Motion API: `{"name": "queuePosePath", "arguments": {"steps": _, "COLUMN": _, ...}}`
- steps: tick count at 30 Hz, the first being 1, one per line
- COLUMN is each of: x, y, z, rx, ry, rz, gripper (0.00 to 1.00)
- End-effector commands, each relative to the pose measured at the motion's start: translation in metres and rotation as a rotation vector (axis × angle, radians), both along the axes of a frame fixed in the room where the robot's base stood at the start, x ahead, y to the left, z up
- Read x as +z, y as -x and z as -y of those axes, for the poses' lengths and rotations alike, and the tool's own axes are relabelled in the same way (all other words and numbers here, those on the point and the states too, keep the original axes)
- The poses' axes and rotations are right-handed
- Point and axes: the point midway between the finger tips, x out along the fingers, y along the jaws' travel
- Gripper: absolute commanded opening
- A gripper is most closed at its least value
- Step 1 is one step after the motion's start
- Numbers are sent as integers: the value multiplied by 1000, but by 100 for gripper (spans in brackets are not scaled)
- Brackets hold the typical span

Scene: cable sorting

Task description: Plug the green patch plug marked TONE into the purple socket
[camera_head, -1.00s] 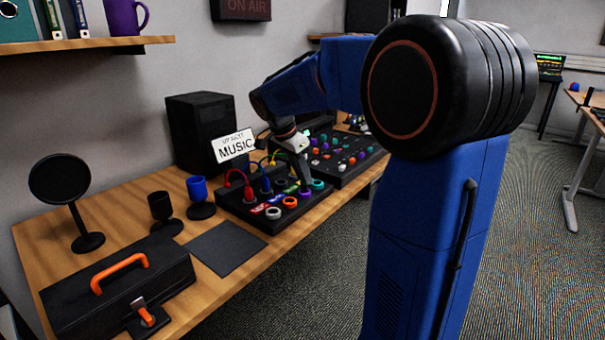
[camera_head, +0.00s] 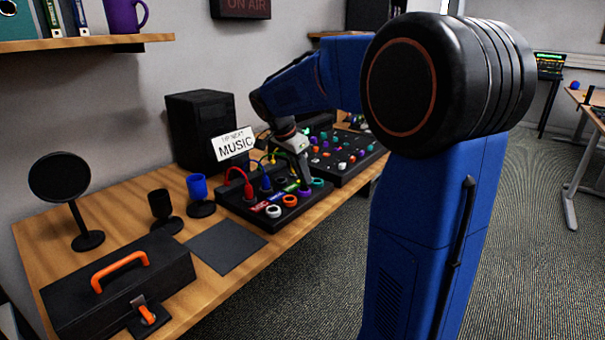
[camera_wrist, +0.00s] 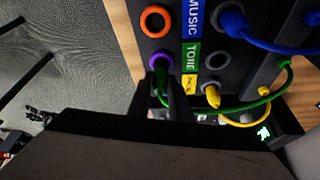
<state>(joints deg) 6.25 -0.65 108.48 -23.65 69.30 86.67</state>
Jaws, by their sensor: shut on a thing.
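My gripper (camera_wrist: 163,100) is shut on the green patch plug (camera_wrist: 161,84), which shows between the fingers in the wrist view. The plug is at the purple socket (camera_wrist: 160,62) and overlaps its lower part; I cannot tell how deep it sits. A green label reading TONE (camera_wrist: 190,58) lies beside the socket on the black patch board (camera_wrist: 172,25). A green cable (camera_wrist: 262,101) runs from the gripper area to the right. In the head view my gripper (camera_head: 303,178) points down at the front edge of the patch board, and the plug is hidden.
An orange socket (camera_wrist: 156,21) is beside the purple one. A blue plug (camera_wrist: 234,23) and yellow plug (camera_wrist: 212,95) with cables stand close by. A mixer (camera_head: 345,152) is behind the board. A black toolbox (camera_head: 120,285) and flat mat (camera_head: 226,247) lie at front left.

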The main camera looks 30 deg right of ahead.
Motion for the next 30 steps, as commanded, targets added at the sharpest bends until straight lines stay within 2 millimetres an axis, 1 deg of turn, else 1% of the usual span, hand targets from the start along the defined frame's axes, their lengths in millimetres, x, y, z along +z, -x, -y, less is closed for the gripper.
{"name": "queuePosePath", "arguments": {"steps": 17, "x": 0, "y": 0, "z": 0, "rx": 0, "ry": 0, "rz": 0, "gripper": 0}}
{"name": "queuePosePath", "arguments": {"steps": 30, "x": -9, "y": 0, "z": 0, "rx": 1, "ry": 0, "rz": 0, "gripper": 0}}
